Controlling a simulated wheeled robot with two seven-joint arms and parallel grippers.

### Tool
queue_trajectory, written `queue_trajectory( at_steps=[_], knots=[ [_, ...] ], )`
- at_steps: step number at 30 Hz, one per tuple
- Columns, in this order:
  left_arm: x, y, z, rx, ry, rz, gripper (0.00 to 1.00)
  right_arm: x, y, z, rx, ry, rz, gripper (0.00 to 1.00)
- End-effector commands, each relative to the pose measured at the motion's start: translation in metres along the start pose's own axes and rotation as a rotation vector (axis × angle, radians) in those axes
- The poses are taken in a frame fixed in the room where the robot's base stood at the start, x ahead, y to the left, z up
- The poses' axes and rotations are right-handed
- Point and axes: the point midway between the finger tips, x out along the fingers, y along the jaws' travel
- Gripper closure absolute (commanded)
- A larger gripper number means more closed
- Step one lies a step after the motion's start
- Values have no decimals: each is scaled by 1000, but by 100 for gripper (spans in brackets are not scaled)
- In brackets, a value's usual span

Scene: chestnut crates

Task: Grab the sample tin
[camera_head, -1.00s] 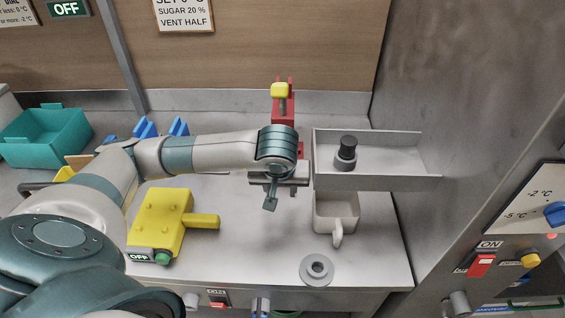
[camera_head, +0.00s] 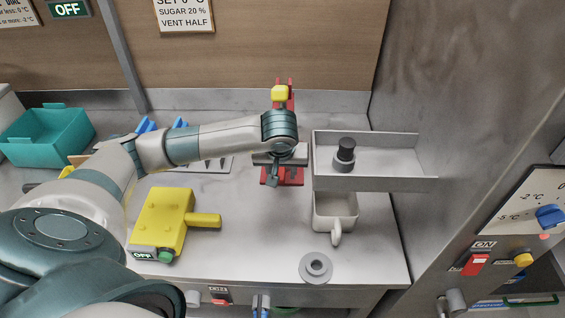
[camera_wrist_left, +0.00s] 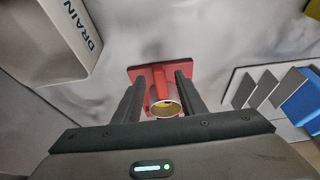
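No thing in view is labelled as the sample tin. In the left wrist view, a small round open piece with a pale rim and yellowish inside (camera_wrist_left: 166,108) sits between the two dark fingers of my left gripper (camera_wrist_left: 158,98). It is in front of a red stand (camera_wrist_left: 148,76). In the head view the red stand (camera_head: 291,178) is partly hidden by my left gripper (camera_head: 273,180), which hangs over it. The fingers are apart, and I cannot tell whether they touch anything. A grey cylinder with a black top (camera_head: 345,154) is in the tray. My right gripper is not in view.
A grey ring (camera_head: 316,268) lies near the front edge. A yellow block with a handle (camera_head: 160,220) and teal bin (camera_head: 45,137) are left. The front middle is clear.

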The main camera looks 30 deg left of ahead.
Motion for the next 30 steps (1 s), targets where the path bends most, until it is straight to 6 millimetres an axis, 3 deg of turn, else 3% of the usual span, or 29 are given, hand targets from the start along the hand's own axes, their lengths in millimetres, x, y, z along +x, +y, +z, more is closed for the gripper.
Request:
queue_trajectory(
  at_steps=[2, 10, 25, 26, 30],
  knots=[
    [2, -1, -13, -4, -1, -3, 62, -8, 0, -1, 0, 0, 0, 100],
    [32, 0, -12, -1, 0, 0, 62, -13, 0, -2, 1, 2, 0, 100],
    [35, 0, -12, 0, 1, 0, 62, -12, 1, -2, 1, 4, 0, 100],
    [35, 0, -12, 0, 1, 0, 65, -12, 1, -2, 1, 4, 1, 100],
    [35, 0, -12, 0, 1, 0, 98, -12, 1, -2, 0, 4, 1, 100]
  ],
)
